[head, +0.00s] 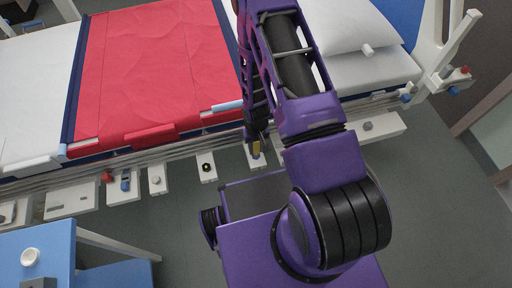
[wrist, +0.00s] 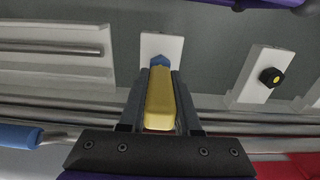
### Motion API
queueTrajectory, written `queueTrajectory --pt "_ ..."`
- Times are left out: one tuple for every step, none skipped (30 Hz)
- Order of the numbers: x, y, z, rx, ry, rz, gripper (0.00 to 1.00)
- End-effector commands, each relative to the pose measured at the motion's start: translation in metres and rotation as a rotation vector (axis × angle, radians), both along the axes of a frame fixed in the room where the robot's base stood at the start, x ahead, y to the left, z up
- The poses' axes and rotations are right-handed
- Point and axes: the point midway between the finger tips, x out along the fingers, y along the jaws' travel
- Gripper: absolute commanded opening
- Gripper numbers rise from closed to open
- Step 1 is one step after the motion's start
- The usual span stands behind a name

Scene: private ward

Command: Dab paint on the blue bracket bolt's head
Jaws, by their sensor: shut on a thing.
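My gripper (wrist: 158,108) is shut on a yellow block-shaped stick (wrist: 160,100), which also shows in the head view (head: 257,148). The stick points at a blue bolt head (wrist: 159,60) on a white bracket (wrist: 176,46). In the wrist view the stick's far end overlaps the lower edge of the blue head; I cannot tell whether they touch. No paint shows on the visible part of the blue head. In the head view the bracket (head: 262,164) is partly hidden below the gripper, left of my arm.
Further brackets hold a grey bolt (head: 156,180) and a red knob (head: 107,177). The bed rail runs close behind. A blue table (head: 60,246) stands lower left.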

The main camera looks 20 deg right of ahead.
Motion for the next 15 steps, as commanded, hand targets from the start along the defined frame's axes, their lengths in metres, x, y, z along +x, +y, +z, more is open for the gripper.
queueTrajectory --pt "0.0 0.0 0.0 0.0 0.0 0.0 0.0" --pt "0.0 0.0 0.001 0.0 0.0 0.0 0.0" --pt "0.0 0.0 0.003 0.0 0.0 0.0 0.0" --pt "0.0 0.0 0.006 0.0 0.0 0.0 0.0" --pt "0.0 0.0 0.009 0.0 0.0 0.0 0.0" --pt "0.0 0.0 0.014 0.0 0.0 0.0 0.0" --pt "0.0 0.0 0.019 0.0 -0.001 0.0 0.0" --pt "0.0 0.0 0.024 0.0 -0.001 0.0 0.0" --pt "0.0 0.0 0.031 0.0 -0.002 0.0 0.0" --pt "0.0 0.0 0.036 0.0 -0.002 0.0 0.0" --pt "0.0 0.0 0.041 0.0 -0.001 0.0 0.0" --pt "0.0 0.0 0.047 0.0 -0.001 0.0 0.0" --pt "0.001 0.0 0.052 0.0 -0.001 -0.001 0.0" --pt "0.0 0.0 0.056 0.0 -0.001 -0.001 0.0" --pt "0.0 0.0 0.059 0.0 0.0 -0.001 0.0"
